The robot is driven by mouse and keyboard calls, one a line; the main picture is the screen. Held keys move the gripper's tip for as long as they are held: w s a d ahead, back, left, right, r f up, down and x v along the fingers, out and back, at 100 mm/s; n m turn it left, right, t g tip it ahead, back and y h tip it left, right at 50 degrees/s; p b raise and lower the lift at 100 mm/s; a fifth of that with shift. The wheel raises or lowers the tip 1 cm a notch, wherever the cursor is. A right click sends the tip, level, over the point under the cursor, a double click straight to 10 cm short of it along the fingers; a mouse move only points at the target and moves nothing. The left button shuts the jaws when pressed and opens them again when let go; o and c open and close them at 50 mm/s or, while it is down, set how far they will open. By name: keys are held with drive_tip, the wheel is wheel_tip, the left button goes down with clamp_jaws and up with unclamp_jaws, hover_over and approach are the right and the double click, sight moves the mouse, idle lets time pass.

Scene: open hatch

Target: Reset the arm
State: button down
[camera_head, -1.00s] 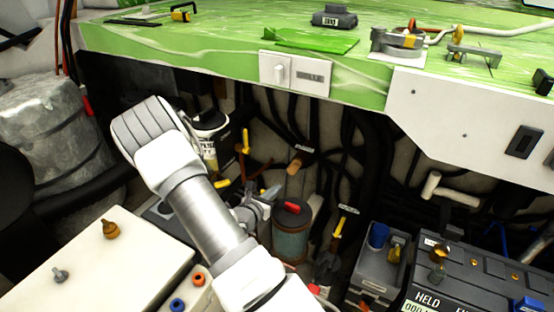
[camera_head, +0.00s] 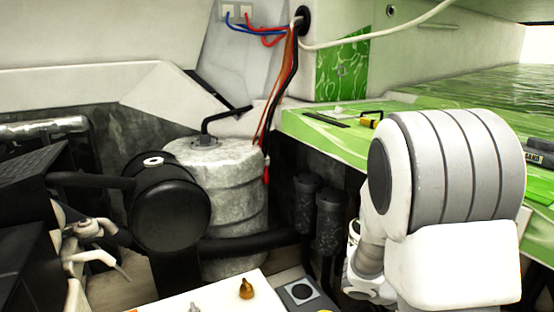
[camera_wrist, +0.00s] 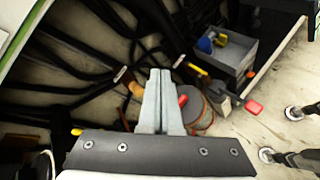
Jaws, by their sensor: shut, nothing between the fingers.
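My gripper (camera_wrist: 160,76) shows in the wrist view, its two grey fingers together with nothing between them. It points down into the hatch. Behind and beside the fingers, apparently apart from them, is a round grey-brown canister (camera_wrist: 198,112). In the head view, a large white and grey link of my own arm fills the right side. My gripper is hidden there.
Black hoses (camera_wrist: 85,60) run along the hatch wall. A grey bin (camera_wrist: 232,52) and a red-ended tool (camera_wrist: 252,105) lie beyond the fingers. The green countertop (camera_head: 320,135) edges the hatch. A grey tank (camera_head: 225,175) and a black cylinder (camera_head: 168,205) stand left of my arm.

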drive_tip(key=s+a+r+m+t+y+p, duration=0.2)
drive_tip(key=s+a+r+m+t+y, duration=0.1)
drive_tip(key=a+r, duration=0.6)
drive_tip(key=s+a+r+m+t+y+p, duration=0.2)
drive_tip(key=s+a+r+m+y, duration=0.4)
drive_tip(key=a, duration=0.9)
wheel_tip(320, 180, up, 3)
drive_tip(key=s+t+y, duration=0.1)
drive_tip(key=y, duration=0.2)
drive_tip(key=shift+s+m+p, duration=0.3)
drive_tip(key=shift+s+p, duration=0.05)
drive_tip(key=shift+s, duration=0.05)
drive_tip(key=shift+d, duration=0.15)
